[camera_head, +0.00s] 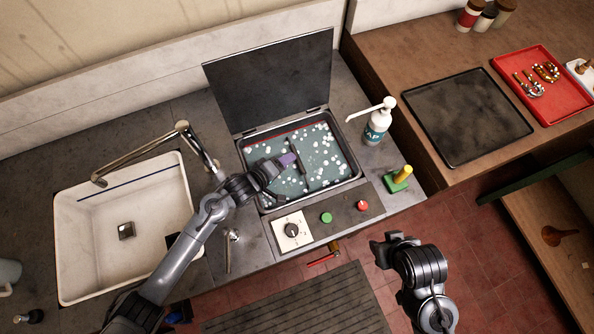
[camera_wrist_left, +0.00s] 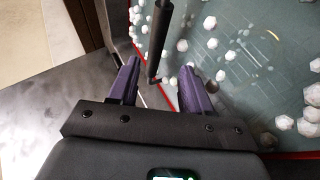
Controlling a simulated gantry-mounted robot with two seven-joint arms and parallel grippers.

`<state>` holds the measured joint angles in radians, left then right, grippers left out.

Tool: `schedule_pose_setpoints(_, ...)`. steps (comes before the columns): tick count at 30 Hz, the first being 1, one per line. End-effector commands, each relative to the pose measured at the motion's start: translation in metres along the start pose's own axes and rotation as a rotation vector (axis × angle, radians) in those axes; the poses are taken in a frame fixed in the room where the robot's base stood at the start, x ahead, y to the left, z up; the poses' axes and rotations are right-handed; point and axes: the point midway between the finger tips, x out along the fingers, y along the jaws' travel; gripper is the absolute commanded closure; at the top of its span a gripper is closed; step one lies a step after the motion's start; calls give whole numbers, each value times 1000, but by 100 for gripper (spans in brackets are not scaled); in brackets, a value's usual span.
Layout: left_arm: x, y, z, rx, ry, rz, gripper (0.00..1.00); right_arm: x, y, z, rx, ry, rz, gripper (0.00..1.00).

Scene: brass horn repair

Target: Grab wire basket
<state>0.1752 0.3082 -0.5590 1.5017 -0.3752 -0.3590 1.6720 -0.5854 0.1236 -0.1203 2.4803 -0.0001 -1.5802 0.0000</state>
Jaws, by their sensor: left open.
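The wire basket lies in the liquid-filled tank of the cleaner, mostly hidden by the greenish liquid and white bubbles; faint wire lines (camera_wrist_left: 265,50) show in the left wrist view. Its dark bar handle (camera_head: 301,166) stands above the liquid in the head view. In the left wrist view the handle (camera_wrist_left: 160,38) reaches down toward the gap between my fingers. My left gripper (camera_head: 288,160) is over the tank beside the handle. Its purple fingers (camera_wrist_left: 163,80) are apart with nothing gripped between them. My right gripper (camera_head: 382,252) is in front of the counter, away from the basket.
The cleaner's dark lid (camera_head: 270,80) stands open behind the tank. A soap bottle (camera_head: 377,125) and a green block with a yellow post (camera_head: 398,180) stand to the right. A white sink (camera_head: 75,235) with a faucet (camera_head: 140,155) is left. A dark tray (camera_head: 470,115) lies farther right.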

Motion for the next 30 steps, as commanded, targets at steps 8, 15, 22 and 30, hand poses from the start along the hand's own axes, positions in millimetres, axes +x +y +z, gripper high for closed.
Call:
schedule_pose_setpoints(8,22,1,0,1,2,0,51,3,1,0,-3,2,4,57)
schedule_pose_setpoints(15,45,6,3,1,1,0,51,5,0,0,1,5,0,57)
schedule_pose_setpoints(22,70,8,4,1,2,0,51,9,-1,0,6,7,-3,57)
schedule_pose_setpoints(30,74,8,4,1,1,-1,51,9,-2,0,7,7,-4,57)
